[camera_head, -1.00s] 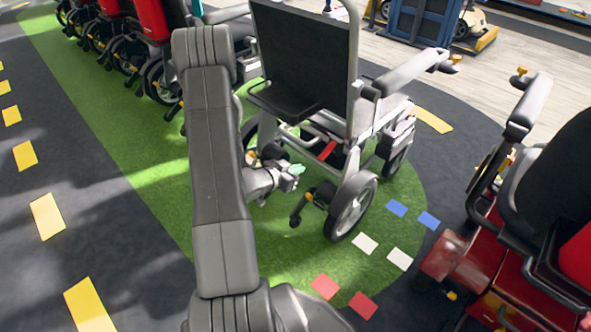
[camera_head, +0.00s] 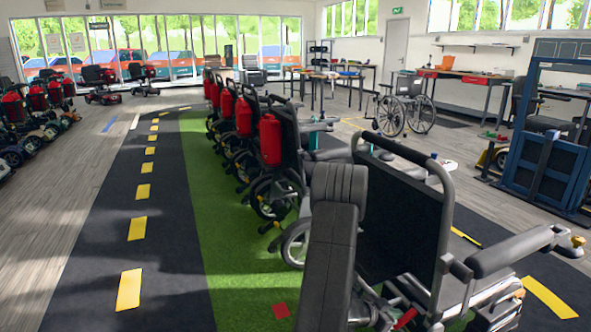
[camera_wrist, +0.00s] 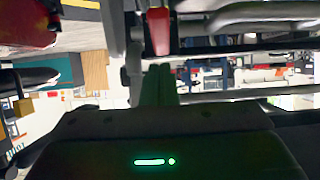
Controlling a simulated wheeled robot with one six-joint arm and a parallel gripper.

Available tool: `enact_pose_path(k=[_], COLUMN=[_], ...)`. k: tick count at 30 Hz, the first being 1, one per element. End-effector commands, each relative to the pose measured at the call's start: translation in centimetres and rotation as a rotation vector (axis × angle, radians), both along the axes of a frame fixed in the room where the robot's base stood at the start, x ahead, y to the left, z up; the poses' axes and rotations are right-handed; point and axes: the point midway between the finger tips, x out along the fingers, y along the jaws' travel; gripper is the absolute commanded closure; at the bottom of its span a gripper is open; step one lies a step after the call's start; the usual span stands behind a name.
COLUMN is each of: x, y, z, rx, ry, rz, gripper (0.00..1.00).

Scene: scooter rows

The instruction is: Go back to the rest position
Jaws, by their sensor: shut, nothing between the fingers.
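My gripper shows in the wrist view as two green fingers (camera_wrist: 158,86) side by side, shut with nothing between them. My dark wrist housing with a lit green bar fills the bottom of that view. A red part (camera_wrist: 158,31) of a scooter or wheelchair shows just above the fingertips, with grey tubes around it. In the head view my arm rises at the lower middle, in front of a black-backed wheelchair (camera_head: 402,222). My gripper is hidden in the head view.
A row of red-and-black chairs (camera_head: 270,140) stands on the green strip (camera_head: 235,240). The dark lane (camera_head: 95,270) at left is clear. A blue frame (camera_head: 545,165) stands at right, and another wheelchair (camera_head: 405,105) stands behind. More scooters (camera_head: 38,100) line the far left.

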Motion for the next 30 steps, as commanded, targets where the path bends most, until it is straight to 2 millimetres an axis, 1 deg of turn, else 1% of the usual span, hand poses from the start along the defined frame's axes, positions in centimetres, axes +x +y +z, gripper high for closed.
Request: enact_pose_path(k=[1,4,6,9,20,23,26,28,30], x=[0.1,0.3,0.1,-0.1,-0.3,-0.2,0.0,0.1,0.0], y=[-0.3,-0.5,0.3,0.8,0.9,0.7,0.0,-0.3,0.0], z=[0.8,1.3,1.4,1.6,1.6,1.4,0.9,0.0,-0.7], rx=[0.016,0.042,0.042,0.042,0.042,0.041,0.041,0.031,0.007], ry=[0.004,0.013,0.015,0.015,0.015,0.014,0.014,0.013,0.008], rz=[-0.001,0.000,0.004,0.004,0.002,0.002,0.000,0.000,0.002], gripper=[1.00,1.00,1.00,1.00,1.00,1.00,1.00,1.00,1.00])
